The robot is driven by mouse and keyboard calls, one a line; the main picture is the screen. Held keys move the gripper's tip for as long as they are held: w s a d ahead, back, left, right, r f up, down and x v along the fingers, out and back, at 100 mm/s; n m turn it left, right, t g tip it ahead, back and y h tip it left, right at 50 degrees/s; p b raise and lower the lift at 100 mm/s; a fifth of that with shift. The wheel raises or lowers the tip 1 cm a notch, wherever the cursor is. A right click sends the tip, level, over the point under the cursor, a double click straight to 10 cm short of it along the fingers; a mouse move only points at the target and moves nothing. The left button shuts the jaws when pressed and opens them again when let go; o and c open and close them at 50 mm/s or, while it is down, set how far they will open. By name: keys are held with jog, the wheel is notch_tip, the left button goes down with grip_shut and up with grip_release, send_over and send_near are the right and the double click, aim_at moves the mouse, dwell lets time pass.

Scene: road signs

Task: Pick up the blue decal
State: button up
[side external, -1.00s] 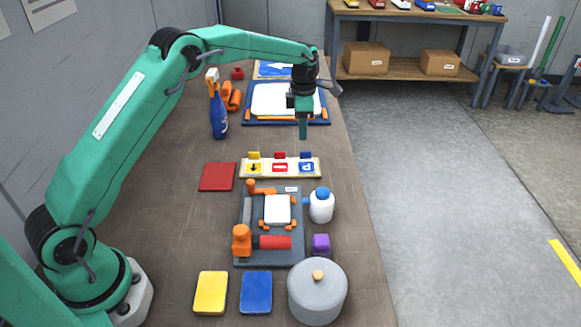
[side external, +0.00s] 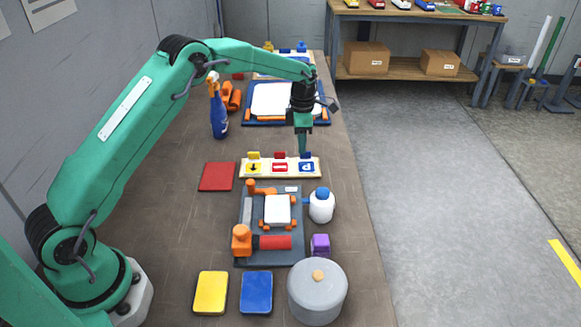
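The blue decal (side external: 306,167), marked with a white P, lies at the right end of a pale strip (side external: 264,176). A blue tab (side external: 307,156) stands at its back edge. A red decal (side external: 280,167) and a yellow decal (side external: 254,168) with a black arrow lie to its left, each with a tab. My gripper (side external: 303,153) points down with its tip at the blue tab, partly covering it. The fingers show as one narrow green shape, so I cannot tell their opening or whether they touch the tab.
A blue-framed white board (side external: 270,97) lies behind the strip. In front are a grey fixture (side external: 270,252) with orange clamps, a white bottle (side external: 321,206) and a grey lidded pot (side external: 317,293).

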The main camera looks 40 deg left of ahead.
aim_at(306, 162)
jog(key=shift+f, duration=1.55)
jog(key=shift+c, duration=0.2)
grip_shut()
